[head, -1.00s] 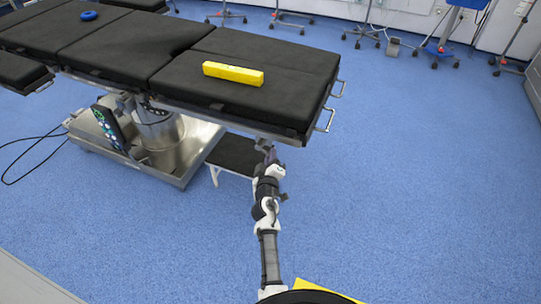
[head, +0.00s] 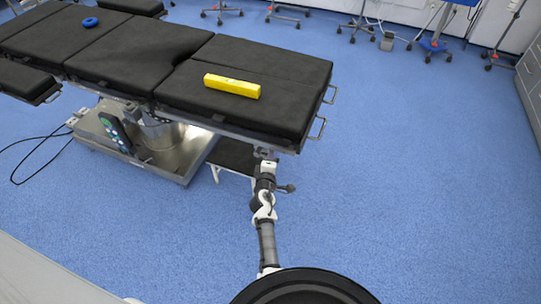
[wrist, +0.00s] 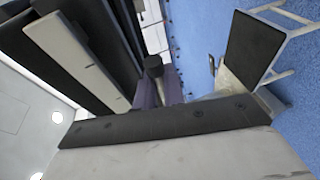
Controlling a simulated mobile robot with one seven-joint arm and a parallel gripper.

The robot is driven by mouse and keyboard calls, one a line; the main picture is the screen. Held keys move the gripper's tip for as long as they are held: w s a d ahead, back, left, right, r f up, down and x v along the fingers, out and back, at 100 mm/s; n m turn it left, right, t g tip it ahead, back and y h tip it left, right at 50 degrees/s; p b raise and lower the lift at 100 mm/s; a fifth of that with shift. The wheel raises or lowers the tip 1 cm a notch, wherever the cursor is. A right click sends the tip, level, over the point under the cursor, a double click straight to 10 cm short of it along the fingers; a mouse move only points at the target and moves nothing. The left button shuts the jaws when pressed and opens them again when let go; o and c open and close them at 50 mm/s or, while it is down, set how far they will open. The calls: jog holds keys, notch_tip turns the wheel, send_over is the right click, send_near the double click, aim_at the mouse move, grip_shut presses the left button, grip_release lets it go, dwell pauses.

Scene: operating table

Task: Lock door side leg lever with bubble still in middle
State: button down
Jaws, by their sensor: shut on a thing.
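The operating table (head: 262,53) has black pads and stands across the left and middle of the head view. A yellow spirit level (head: 231,86) lies flat on its near right pad; its bubble is too small to make out. My gripper (head: 265,156) is under the table's near edge, by the right end section. In the wrist view my gripper's purple-grey fingers (wrist: 160,90) are shut on a small black lever (wrist: 153,64) beside the pale table rail (wrist: 82,52). The lever's far part and its exact angle are hidden.
A low black-topped step stool (head: 233,154) stands under the table, left of my arm, and shows in the wrist view (wrist: 254,47). The table's metal base (head: 165,155) is further left. Wheeled stands (head: 432,45) line the back. Blue floor is clear on the right.

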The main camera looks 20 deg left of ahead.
jog(key=shift+r, duration=0.2)
dwell(0.3)
jog(key=c, duration=1.5)
grip_release()
jog(key=shift+f, duration=0.15)
